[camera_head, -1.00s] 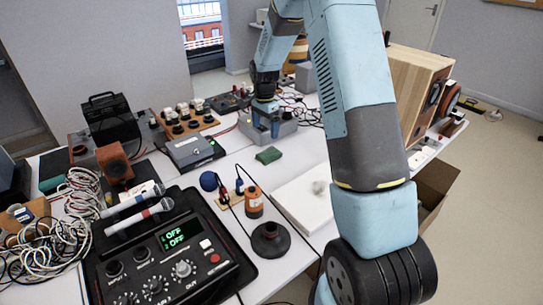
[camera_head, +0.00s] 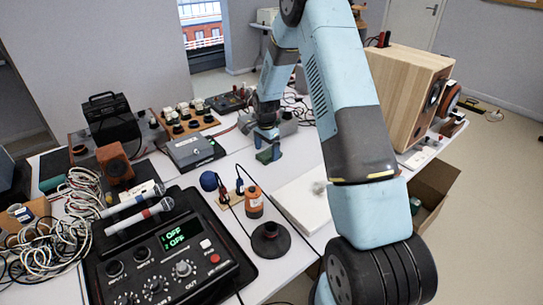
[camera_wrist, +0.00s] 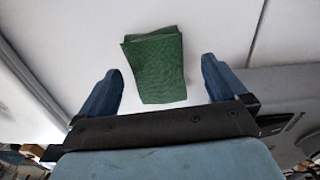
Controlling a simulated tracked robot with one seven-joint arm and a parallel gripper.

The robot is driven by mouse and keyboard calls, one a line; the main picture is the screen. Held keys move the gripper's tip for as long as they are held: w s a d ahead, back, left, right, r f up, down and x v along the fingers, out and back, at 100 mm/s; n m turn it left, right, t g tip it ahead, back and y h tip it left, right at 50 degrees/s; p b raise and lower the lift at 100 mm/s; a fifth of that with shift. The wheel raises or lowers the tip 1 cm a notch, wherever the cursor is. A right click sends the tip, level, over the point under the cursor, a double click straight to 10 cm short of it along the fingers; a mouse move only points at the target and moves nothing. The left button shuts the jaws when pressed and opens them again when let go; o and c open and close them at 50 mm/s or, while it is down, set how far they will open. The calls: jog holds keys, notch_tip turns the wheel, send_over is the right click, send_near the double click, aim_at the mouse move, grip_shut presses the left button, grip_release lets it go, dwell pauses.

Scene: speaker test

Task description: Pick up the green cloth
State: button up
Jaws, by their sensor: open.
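The green cloth (camera_wrist: 156,66) is a small folded pad lying on the white table. In the wrist view it lies between the two blue fingers of my gripper (camera_wrist: 161,68), with white table showing on both sides, so neither finger appears to touch it. In the head view my gripper (camera_head: 268,146) is over the cloth (camera_head: 264,157) and hides most of it. My gripper is open and empty. I cannot tell the exact height of the fingertips above the table.
A grey box (camera_head: 195,151) stands left of my gripper. An orange cylinder (camera_head: 254,203), a blue ball (camera_head: 208,181) and a dark cone-shaped stand (camera_head: 270,242) are nearer. A pale board (camera_head: 300,203) lies to the right, and a wooden speaker (camera_head: 405,92) stands further right.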

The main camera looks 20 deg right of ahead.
jog(key=shift+f, duration=0.6)
jog(key=c, duration=1.1)
jog(key=shift+r, duration=0.5)
notch_tip(320, 180, up, 3)
jog(key=shift+s+d+f, duration=0.1)
jog(key=shift+d, duration=0.05)
jog(key=s+d+r, duration=0.6)
jog(key=d, duration=0.1)
jog(key=s+d+r, duration=0.2)
jog(key=d+r, duration=0.1)
jog(key=shift+s+d+r, duration=0.15)
jog(key=shift+s+d, duration=0.05)
jog(key=shift+s, duration=0.2)
